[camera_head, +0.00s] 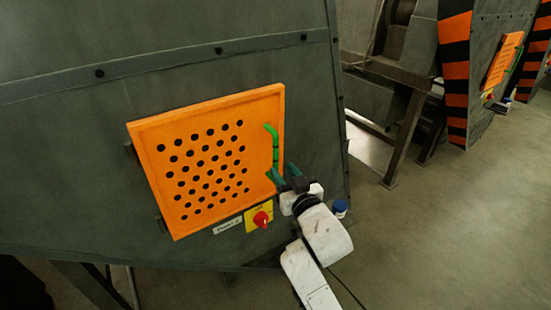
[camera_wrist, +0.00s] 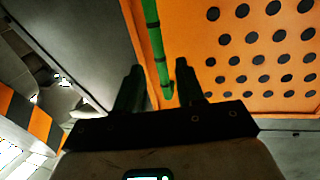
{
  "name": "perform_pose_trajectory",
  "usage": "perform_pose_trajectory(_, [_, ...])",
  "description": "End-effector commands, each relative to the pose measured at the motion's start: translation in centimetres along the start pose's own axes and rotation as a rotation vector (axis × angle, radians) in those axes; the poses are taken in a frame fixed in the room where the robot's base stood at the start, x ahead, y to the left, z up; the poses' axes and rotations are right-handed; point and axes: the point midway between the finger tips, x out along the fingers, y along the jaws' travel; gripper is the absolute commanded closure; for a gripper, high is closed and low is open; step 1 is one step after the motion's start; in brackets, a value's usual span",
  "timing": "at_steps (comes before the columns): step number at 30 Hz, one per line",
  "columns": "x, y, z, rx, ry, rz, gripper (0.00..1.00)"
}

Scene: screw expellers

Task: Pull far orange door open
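An orange perforated door (camera_head: 205,160) sits on the large grey machine in front of me and looks closed against its panel. Its green handle (camera_head: 272,145) runs upright along the right edge; the handle also shows in the wrist view (camera_wrist: 153,45). My gripper (camera_head: 281,173) is at the handle's lower end. In the wrist view my gripper (camera_wrist: 159,66) is open, with the handle's lower part showing between its fingers. I cannot tell whether they touch it. A second, more distant orange door (camera_head: 503,60) is on a machine at the upper right.
A red knob on a yellow plate (camera_head: 262,217) and a small label (camera_head: 228,226) sit below the near door. A blue-capped item (camera_head: 340,208) is beside my arm. A metal frame (camera_head: 405,130) stands behind. Open floor (camera_head: 450,230) lies to the right.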

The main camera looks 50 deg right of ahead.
Motion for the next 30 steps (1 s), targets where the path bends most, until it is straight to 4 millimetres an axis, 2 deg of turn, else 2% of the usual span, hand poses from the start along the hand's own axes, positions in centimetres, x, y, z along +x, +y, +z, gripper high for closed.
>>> perform_pose_trajectory(3, [2.3,0.1,-0.1,-0.002,0.0,0.001,0.62])
perform_pose_trajectory(9, [5.1,0.0,-0.1,-0.001,0.0,0.0,0.62])
perform_pose_trajectory(15, [6.2,0.0,0.0,-0.001,0.0,0.0,0.62])
perform_pose_trajectory(23, [6.2,0.0,0.0,0.0,-0.001,0.0,0.62])
perform_pose_trajectory(30, [6.2,0.0,0.0,0.0,-0.001,0.0,0.84])
